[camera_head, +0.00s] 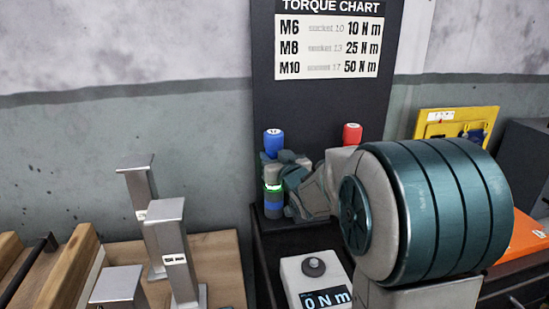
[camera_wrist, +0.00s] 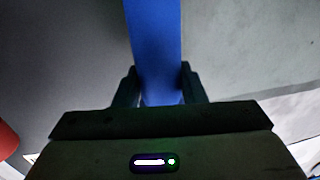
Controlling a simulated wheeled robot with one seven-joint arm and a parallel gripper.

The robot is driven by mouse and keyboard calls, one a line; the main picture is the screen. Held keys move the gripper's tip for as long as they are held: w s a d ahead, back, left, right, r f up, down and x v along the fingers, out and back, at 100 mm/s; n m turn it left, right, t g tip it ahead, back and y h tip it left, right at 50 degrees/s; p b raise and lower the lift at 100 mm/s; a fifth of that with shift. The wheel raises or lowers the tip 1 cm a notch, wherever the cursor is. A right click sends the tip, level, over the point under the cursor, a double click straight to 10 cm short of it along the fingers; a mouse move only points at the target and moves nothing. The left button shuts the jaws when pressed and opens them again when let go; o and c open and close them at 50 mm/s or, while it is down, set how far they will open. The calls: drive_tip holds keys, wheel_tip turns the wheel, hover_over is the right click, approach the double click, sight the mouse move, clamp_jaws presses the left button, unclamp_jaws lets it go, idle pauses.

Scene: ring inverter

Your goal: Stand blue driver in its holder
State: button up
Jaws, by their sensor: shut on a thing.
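The blue driver (camera_head: 273,141) stands about upright in front of the dark panel in the head view, its blue top showing above my gripper (camera_head: 284,170). My gripper is shut on it. In the wrist view the blue driver (camera_wrist: 156,45) runs up between the two dark fingers of my gripper (camera_wrist: 160,85). Below the gripper in the head view is a dark upright piece with a blue band (camera_head: 273,210), which looks like the holder. My gripper hides the driver's lower part, so I cannot tell whether its tip is inside.
A red-topped driver (camera_head: 351,134) stands to the right, partly behind my arm. A torque display box (camera_head: 316,280) is in front. Metal posts (camera_head: 172,250) stand on a wooden board at left. A yellow panel (camera_head: 455,122) is at right. The torque chart (camera_head: 329,47) is behind.

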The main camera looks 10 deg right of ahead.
drive_tip(key=o, duration=1.1)
drive_tip(key=shift+o, duration=0.4)
drive_tip(key=shift+f, duration=0.15)
drive_tip(key=s+d+f+m+g+h+p, duration=0.1)
drive_tip(key=s+d+g+h+p, duration=0.15)
drive_tip(key=s, duration=0.65)
drive_tip(key=s+d+f+m+g+h+p, duration=0.1)
drive_tip(key=s+d+g+p, duration=0.15)
drive_tip(key=s, duration=0.65)
drive_tip(key=s+a+f+g+p, duration=0.1)
drive_tip(key=s+a+g+p, duration=0.3)
drive_tip(key=s+g, duration=0.5)
drive_tip(key=s+a, duration=0.1)
drive_tip(key=s, duration=0.6)
drive_tip(key=shift+f+g+y, duration=0.2)
drive_tip(key=shift+g+y, duration=0.15)
drive_tip(key=shift+g, duration=0.05)
